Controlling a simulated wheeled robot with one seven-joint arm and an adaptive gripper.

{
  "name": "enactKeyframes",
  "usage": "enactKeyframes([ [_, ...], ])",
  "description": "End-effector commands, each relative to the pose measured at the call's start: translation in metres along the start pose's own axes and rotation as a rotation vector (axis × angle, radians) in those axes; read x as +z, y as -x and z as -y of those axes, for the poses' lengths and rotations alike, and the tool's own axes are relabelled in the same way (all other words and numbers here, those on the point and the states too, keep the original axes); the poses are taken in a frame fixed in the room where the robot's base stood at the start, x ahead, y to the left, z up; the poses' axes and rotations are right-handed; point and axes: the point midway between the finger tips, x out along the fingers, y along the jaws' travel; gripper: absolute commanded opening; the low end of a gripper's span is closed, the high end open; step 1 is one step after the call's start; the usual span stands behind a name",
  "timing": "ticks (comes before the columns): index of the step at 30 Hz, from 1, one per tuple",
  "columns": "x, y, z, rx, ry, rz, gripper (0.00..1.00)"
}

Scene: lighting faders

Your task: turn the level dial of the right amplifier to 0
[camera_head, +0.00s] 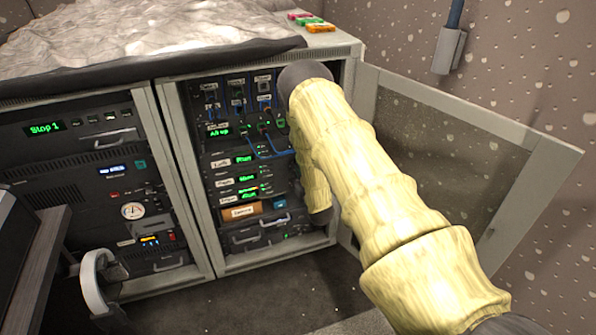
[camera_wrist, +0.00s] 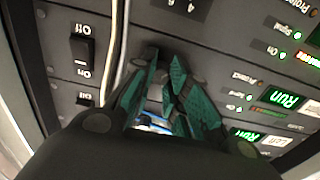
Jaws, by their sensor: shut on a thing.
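In the wrist view my gripper (camera_wrist: 166,64) has its green-padded fingers at the dark front panel of a rack unit. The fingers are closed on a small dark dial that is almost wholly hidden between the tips. The dial's pointer and the value it stands at cannot be read. Part of a number scale (camera_wrist: 181,8) shows near the top edge. In the head view my arm covers the gripper and the dial. Amplifier-like units with green displays (camera_head: 243,158) show left of my arm in the right-hand rack.
The right rack's mesh door (camera_head: 465,135) stands open to the right of my arm. In the wrist view, pale cables (camera_wrist: 121,45) run close beside the fingers, with a black rocker switch (camera_wrist: 82,50) beyond them. Green displays (camera_wrist: 284,97) lie to the right.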

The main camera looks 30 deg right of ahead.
Motion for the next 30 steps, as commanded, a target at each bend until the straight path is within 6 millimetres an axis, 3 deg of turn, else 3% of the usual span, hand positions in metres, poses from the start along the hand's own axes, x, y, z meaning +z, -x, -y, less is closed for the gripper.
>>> enactKeyframes([
  [16, 0.0023, 0.0016, -0.0011, 0.001, 0.025, 0.005, 0.00],
  [17, 0.0023, 0.0017, -0.0011, 0.001, 0.025, 0.005, 0.19],
  [20, 0.0020, 0.0014, -0.0009, 0.001, 0.025, 0.004, 0.38],
  [30, 0.0008, 0.0011, 0.0001, 0.000, 0.024, 0.002, 0.40],
])
